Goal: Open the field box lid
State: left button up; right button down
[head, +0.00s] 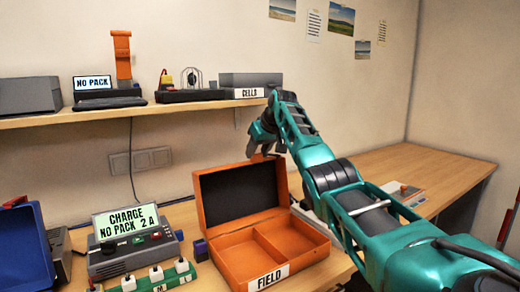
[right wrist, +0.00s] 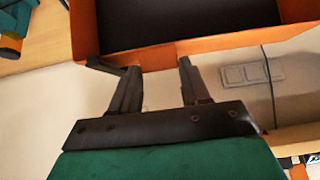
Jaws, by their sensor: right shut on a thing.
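The orange field box (head: 308,258) stands on the table with its FIELD label facing front. Its lid (head: 238,192) stands raised at the back, about upright, with its dark inner face to the front. The box's two compartments look empty. My right gripper (head: 264,148) is at the top edge of the lid. In the right wrist view the fingers of the right gripper (right wrist: 158,68) reach the orange lid edge (right wrist: 200,47), shut on the lid; the exact contact is partly hidden. My left gripper is not in view.
A charger (head: 135,255) with a lit display and a green strip (head: 150,280) stand left of the box. A shelf (head: 130,113) with several devices runs above. The right desk (head: 450,180) is mostly clear.

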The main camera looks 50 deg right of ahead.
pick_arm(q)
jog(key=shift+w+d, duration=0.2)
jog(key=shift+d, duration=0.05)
pick_arm(e)
jog(key=shift+w+r, duration=0.15)
jog(key=shift+w, duration=0.05)
jog(key=c, duration=0.6)
grip_release()
jog(key=shift+s, duration=0.1)
jog(key=shift+o, duration=0.4)
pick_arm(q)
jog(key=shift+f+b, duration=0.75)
pick_arm(e)
jog(key=v, duration=1.2)
jog(key=shift+s+r, duration=0.2)
jog(key=shift+r, duration=0.15)
